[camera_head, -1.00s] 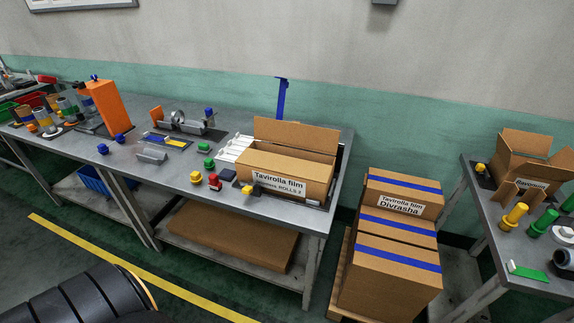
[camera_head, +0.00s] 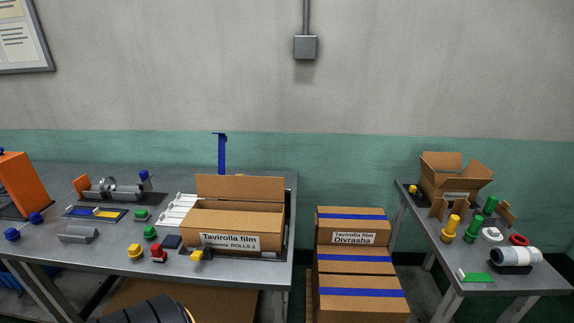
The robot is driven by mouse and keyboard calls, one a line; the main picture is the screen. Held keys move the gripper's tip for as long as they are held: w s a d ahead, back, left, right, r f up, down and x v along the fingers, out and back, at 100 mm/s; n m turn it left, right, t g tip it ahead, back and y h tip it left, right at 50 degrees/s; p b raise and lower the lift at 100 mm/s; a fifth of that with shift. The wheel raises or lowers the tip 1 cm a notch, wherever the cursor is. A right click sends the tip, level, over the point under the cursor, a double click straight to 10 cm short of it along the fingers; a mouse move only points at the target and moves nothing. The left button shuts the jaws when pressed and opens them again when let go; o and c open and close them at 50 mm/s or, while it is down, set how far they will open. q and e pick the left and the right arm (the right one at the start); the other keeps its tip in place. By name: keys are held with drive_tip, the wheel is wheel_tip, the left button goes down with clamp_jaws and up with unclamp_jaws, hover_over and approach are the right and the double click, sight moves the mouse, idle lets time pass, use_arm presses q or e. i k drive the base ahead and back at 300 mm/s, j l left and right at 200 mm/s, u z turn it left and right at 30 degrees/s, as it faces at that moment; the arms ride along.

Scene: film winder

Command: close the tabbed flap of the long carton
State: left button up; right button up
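The long carton (camera_head: 222,240) stands on the metal bench at centre left, with a printed "Tavirolla film" label on its front. Its long flap (camera_head: 240,188) stands up along the back edge, so the carton is open. The flap's tab cannot be made out at this size. Neither of my grippers is in view. A dark ribbed part at the bottom edge looks like part of my own arm.
Stacked closed cartons (camera_head: 361,286) stand right of the bench. A second table (camera_head: 470,288) at right holds a smaller open carton (camera_head: 452,178) and several coloured parts.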

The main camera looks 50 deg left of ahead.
sight(239, 187)
drive_tip(key=k+j+z, duration=0.35)
drive_tip(key=j, duration=0.3)
drive_tip(key=k+j+z, duration=0.3)
drive_tip(key=j, duration=0.3)
drive_tip(key=k+j+z, duration=0.35)
drive_tip(key=k+j, duration=0.05)
drive_tip(key=j, duration=0.1)
